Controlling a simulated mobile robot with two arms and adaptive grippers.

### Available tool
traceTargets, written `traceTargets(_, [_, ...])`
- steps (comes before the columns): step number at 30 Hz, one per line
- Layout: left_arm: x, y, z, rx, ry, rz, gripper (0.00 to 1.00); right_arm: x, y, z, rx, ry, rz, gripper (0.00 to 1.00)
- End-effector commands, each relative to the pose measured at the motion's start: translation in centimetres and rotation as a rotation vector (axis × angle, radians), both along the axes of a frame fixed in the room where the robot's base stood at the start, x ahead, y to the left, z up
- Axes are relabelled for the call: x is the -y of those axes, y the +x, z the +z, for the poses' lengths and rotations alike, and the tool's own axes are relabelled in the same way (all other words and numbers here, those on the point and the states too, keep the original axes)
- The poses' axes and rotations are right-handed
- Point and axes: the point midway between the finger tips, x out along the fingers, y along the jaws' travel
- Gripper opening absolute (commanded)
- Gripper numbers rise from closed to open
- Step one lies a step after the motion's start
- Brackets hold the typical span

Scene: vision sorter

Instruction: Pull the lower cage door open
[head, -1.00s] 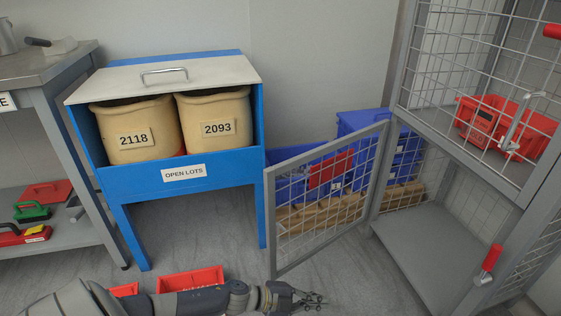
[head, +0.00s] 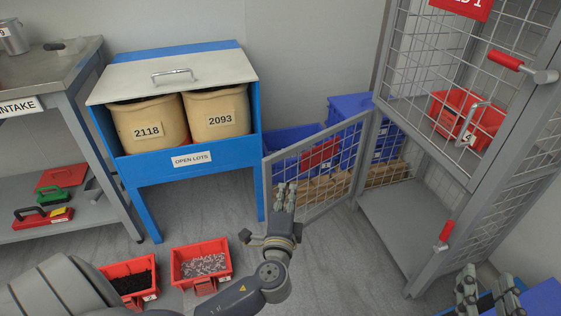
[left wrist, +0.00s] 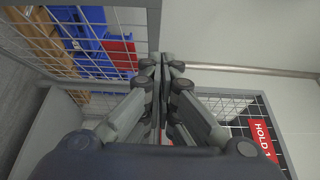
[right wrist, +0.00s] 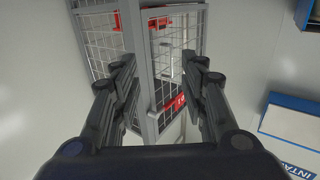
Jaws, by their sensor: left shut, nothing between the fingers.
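The lower cage door (head: 318,135), a grey frame with wire mesh, stands swung out to the left of the cage's lower compartment (head: 395,225). The opening is clear. A red-handled latch (head: 446,232) sits on the cage's right post. My left gripper (head: 286,188) is shut and empty, fingers pointing up, in front of the door in the head view; whether it touches the door cannot be told. The left wrist view shows its closed fingertips (left wrist: 160,62) by mesh and grey frame bars. My right gripper (head: 487,282) is at lower right; its fingers (right wrist: 158,65) are apart and empty.
Two red bins (head: 202,266) (head: 130,280) lie on the floor by my left arm. The blue OPEN LOTS stand (head: 190,170) is left of the door. Blue bins (head: 345,105) and brown boxes stand behind the mesh. The closed upper cage holds a red bin (head: 455,120).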

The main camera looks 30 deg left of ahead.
Motion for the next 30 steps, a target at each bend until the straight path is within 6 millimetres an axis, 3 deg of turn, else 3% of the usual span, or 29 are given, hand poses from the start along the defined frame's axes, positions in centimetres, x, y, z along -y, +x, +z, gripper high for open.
traceTargets(13, [-3.9, 8.2, -0.1, 0.003, 0.0, -0.001, 0.0, -0.7, -0.6, 6.0, 0.314, 0.083, 0.019, 0.4])
traceTargets(21, [-7.0, 9.1, -0.1, 0.0, 0.001, -0.003, 0.0, -0.8, -1.8, 9.0, 0.466, 0.125, 0.028, 0.4])
traceTargets(30, [-7.6, 9.3, -0.1, 0.0, -0.002, -0.003, 0.0, -0.8, -2.1, 9.7, 0.5, 0.135, 0.03, 0.4])
